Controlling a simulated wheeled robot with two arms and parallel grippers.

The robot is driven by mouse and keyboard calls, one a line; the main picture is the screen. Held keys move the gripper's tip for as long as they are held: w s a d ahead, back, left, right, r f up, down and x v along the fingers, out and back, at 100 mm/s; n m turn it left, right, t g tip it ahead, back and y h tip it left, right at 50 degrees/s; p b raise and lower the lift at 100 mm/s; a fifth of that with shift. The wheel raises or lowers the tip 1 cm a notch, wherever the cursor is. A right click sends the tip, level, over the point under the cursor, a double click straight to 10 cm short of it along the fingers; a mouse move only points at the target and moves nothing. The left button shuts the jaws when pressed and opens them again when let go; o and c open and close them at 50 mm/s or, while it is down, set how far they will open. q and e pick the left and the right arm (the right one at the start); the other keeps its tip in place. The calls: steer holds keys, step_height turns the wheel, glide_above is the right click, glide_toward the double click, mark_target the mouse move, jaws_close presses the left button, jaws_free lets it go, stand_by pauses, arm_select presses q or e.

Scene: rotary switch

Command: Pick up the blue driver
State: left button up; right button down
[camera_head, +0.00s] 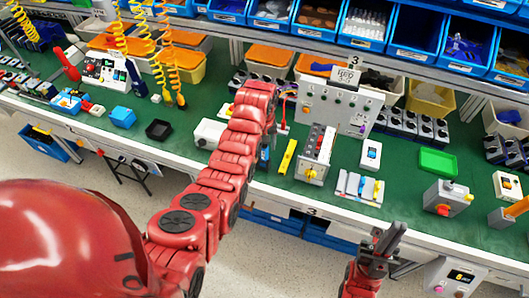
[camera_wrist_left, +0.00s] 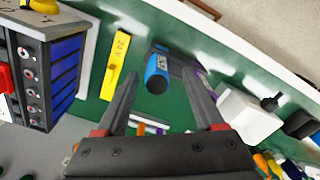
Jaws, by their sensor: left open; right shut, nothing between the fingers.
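The blue driver (camera_wrist_left: 157,75) shows its blue round end in the left wrist view, over the green bench top. It appears between my left gripper's fingertips (camera_wrist_left: 161,78), which are open with nothing gripped; how far beyond them it is, I cannot tell. My right gripper (camera_head: 388,238) is shut and empty, in front of the bench's near edge, well to the right of the driver.
A yellow bar (camera_head: 287,157) lies right of the driver, then a switch module (camera_head: 315,155). A white box (camera_head: 210,133) stands to its left. A grey control panel (camera_head: 338,105) stands behind. Blue bins (camera_head: 415,35) line the shelf above. Green bench top shows between items.

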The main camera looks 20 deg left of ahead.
mark_target(264, 156)
arm_select(q)
steer(key=shift+w+d+f+p, duration=0.15)
steer(key=shift+f+p, duration=0.5)
steer(key=shift+f, duration=1.05)
jaws_close()
